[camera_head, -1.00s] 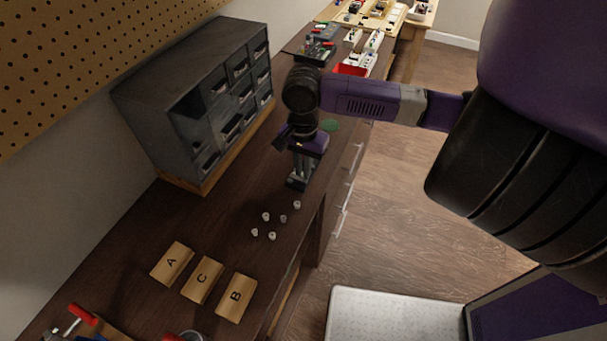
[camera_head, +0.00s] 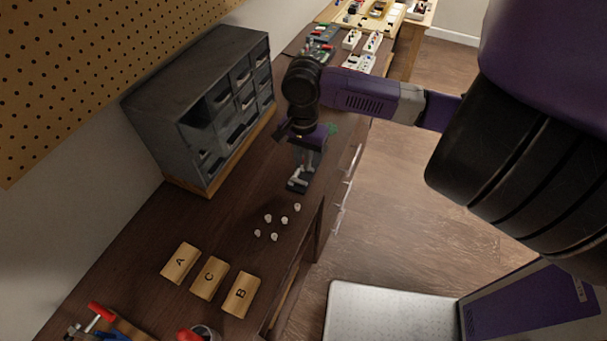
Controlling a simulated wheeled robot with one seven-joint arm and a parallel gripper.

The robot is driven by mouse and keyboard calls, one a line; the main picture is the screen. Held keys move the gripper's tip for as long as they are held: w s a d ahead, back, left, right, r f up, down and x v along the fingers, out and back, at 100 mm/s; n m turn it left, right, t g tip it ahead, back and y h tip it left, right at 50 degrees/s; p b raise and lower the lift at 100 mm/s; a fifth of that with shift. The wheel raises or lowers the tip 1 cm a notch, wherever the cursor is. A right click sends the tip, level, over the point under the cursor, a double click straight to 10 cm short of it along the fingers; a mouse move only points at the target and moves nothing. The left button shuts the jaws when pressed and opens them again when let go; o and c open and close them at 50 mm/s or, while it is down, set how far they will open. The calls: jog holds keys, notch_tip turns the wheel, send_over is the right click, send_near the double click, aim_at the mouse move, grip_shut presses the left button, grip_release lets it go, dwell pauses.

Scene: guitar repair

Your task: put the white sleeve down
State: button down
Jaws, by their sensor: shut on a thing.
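My gripper (camera_head: 299,183) points down over the dark workbench, just behind a group of small white pieces (camera_head: 284,220). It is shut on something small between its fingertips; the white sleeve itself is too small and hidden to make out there. I cannot tell whether the fingertips touch the bench top. The several small white pieces stand loose on the bench in front of my gripper, apart from it.
Wooden blocks marked A (camera_head: 180,263), C (camera_head: 209,279) and B (camera_head: 241,295) lie nearer on the bench (camera_head: 232,232). A grey drawer cabinet (camera_head: 205,100) stands left of my gripper. Red-handled tools (camera_head: 100,312) lie at the front left. Trays of parts (camera_head: 352,62) are behind.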

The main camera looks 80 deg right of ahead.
jog(key=shift+r+p, duration=0.35)
jog(key=shift+r, duration=0.25)
